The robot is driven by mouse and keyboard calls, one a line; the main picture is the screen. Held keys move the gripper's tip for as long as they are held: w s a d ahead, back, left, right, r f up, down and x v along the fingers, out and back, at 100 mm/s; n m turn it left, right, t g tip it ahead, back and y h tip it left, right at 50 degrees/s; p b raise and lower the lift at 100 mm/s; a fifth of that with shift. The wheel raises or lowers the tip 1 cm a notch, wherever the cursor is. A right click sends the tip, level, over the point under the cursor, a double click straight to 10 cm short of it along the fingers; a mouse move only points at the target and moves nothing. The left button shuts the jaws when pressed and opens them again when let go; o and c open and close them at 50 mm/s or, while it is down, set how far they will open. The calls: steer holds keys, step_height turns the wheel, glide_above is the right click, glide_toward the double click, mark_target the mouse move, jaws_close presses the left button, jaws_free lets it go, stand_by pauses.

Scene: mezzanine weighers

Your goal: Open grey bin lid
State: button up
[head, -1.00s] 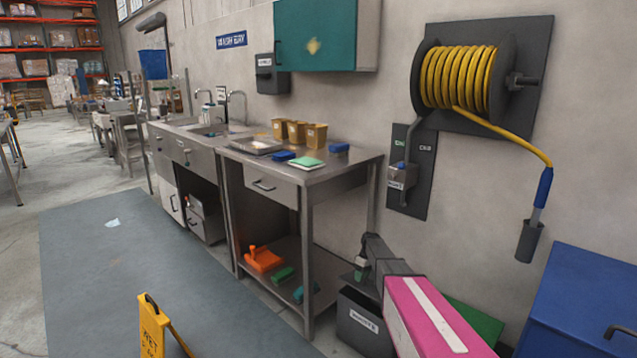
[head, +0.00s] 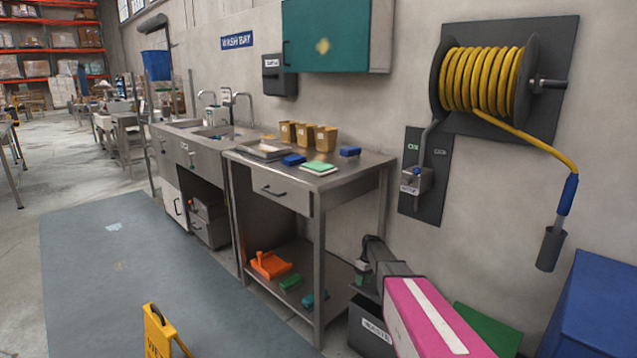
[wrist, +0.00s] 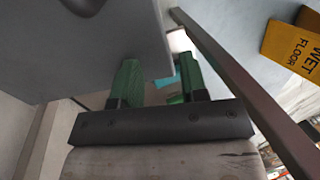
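The dark grey bin (head: 372,332) with a white label stands on the floor by the right end of the steel bench. My arm and gripper (head: 365,268) are over it in the head view and hide much of its top, so I cannot tell the lid's angle there. In the wrist view my gripper (wrist: 159,84) has two green fingers set apart, with a gap between them. A grey panel (wrist: 70,50), likely the lid, fills the upper left, close to the left finger. It has a dark knob-like part (wrist: 83,5) at the top edge. Contact is unclear.
The steel bench (head: 320,225) stands close left of the bin, its leg (wrist: 240,85) crossing the wrist view. A green item (head: 488,328) and a blue bin (head: 600,310) are at right. A yellow floor sign (head: 160,332) stands on the grey mat (head: 130,260).

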steer(key=s+r+m+t+h, duration=0.1)
steer(key=s+r+m, duration=0.3)
steer(key=s, duration=0.7)
steer(key=s+r+m, duration=0.1)
steer(key=s+r, duration=0.4)
steer(key=s, duration=0.6)
steer(key=s+r+m+t+h, duration=0.1)
steer(key=s+r+m, duration=0.3)
steer(key=s, duration=0.7)
steer(key=w+d+f+n, duration=0.1)
steer(key=w+d+n, duration=0.25)
steer(key=w, duration=0.55)
steer(key=w+d+f+n, duration=0.1)
steer(key=w+d+n, duration=0.25)
steer(key=w, duration=0.55)
steer(key=w+d+f+n, duration=0.1)
steer(key=w+d+n, duration=0.25)
steer(key=w, duration=0.55)
steer(key=shift+m, duration=0.25)
step_height(320, 180, down, 10)
steer(key=shift+f, duration=0.1)
jaws_close()
